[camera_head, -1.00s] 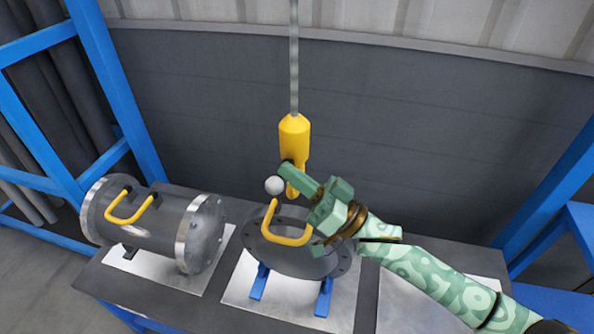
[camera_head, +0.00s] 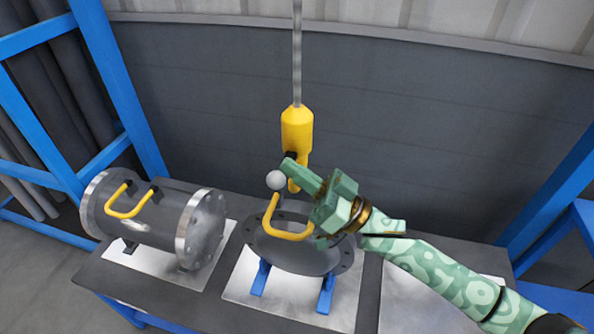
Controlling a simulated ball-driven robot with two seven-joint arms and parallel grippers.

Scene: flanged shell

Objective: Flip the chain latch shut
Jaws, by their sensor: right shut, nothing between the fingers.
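The yellow chain hook (camera_head: 297,130) hangs on a grey chain (camera_head: 297,50) at the middle of the head view. Its lower end is just above the yellow handle (camera_head: 287,235) of the flanged lid or shell (camera_head: 300,257). A pale round knob (camera_head: 276,180) shows beside the hook's lower left. My right gripper (camera_head: 290,165), in green, is shut with nothing in it. Its fingertips are at the hook's lower part, by a dark piece, and partly hide it. I cannot tell whether they touch it, or how the latch stands. My left gripper is out of view.
A grey flanged cylinder (camera_head: 150,225) with a yellow handle lies at the left of the dark table (camera_head: 180,305). Blue supports (camera_head: 327,294) hold the middle shell over a pale plate (camera_head: 245,280). Blue frames (camera_head: 115,85) stand at both sides. A grey wall is behind.

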